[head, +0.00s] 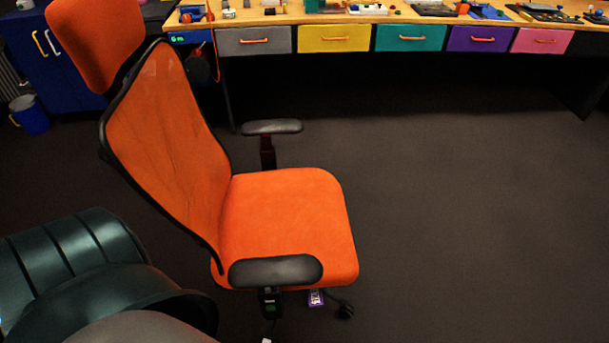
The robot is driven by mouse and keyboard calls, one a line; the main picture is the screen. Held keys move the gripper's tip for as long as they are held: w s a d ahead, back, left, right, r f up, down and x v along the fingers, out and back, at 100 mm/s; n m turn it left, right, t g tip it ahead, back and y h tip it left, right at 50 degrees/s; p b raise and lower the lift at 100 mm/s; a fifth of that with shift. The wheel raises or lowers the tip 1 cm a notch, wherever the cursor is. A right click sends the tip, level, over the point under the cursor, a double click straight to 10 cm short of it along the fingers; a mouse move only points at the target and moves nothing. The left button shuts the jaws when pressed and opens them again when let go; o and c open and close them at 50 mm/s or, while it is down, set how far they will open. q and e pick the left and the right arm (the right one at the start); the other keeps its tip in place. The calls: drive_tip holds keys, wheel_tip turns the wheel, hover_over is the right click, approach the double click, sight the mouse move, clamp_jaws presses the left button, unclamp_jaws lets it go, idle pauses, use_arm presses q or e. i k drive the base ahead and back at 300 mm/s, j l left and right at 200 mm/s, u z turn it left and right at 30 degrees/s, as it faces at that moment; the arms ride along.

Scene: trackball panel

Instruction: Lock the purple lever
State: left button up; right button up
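An orange office chair (290,215) with black armrests stands left of centre, its mesh back to the left. Below the front edge of its seat shows a small purple piece with white markings (316,297). It is the only purple part I see on the chair, and it is too small to tell whether it is a lever or how it is set. Neither of my grippers is in view.
A long wooden workbench (290,17) with coloured drawers, one of them purple (480,39), runs along the back. A blue cabinet (55,60) and blue bin (29,115) stand at the back left. The dark floor (470,210) right of the chair is clear.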

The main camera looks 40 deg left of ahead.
sight(315, 295)
drive_tip(key=u, duration=1.45)
drive_tip(key=k+l, duration=0.5)
